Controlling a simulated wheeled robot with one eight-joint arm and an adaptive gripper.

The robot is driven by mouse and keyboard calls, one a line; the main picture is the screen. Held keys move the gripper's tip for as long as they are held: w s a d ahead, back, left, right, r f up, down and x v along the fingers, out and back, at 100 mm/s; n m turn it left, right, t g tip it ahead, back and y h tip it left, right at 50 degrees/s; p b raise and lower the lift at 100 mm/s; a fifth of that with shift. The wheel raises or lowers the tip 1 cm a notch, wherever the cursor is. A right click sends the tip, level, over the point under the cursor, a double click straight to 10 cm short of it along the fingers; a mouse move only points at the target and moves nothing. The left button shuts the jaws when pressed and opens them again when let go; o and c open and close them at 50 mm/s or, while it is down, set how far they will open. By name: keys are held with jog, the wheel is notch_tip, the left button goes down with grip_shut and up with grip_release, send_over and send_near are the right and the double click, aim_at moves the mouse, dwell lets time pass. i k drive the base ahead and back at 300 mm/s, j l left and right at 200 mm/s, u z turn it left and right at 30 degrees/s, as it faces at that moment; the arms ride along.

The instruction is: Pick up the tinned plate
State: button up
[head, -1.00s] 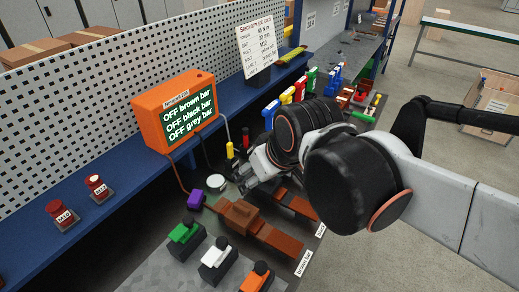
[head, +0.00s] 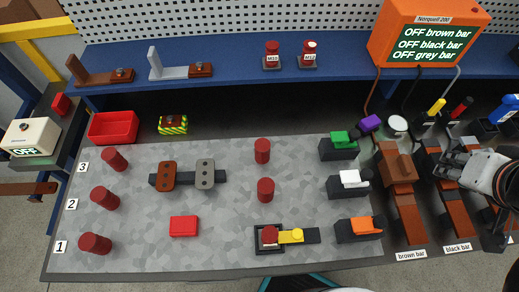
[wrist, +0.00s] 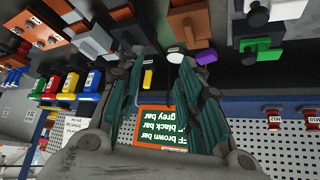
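A grey plate with dark holes (head: 205,173), which looks like the tinned plate, stands in a black holder (head: 187,180) on the grey worktop in the head view. A similar brown plate (head: 167,176) stands just left of it in the same holder. My gripper (head: 452,163) is far to the right of the plates, above the black bar area. In the wrist view my gripper (wrist: 158,68) has its two fingers spread wide with nothing held between them. The grey plate cannot be made out in the wrist view.
Several red cylinders (head: 262,151) stand around the holder. A red block (head: 184,226) and a black fixture with a yellow knob (head: 297,236) are in front. Green, white and orange handled blocks (head: 349,183) stand to the right, before the brown bar (head: 409,215). Blue shelf (head: 220,58) behind.

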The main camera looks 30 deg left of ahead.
aim_at(205, 168)
jog(key=k+j+u, duration=0.1)
jog(key=u, duration=2)
jog(key=i+j, duration=0.1)
jog(key=j, duration=0.5)
jog(key=i+j+z, duration=0.1)
jog(key=j, duration=0.55)
jog(key=z, duration=1.45)
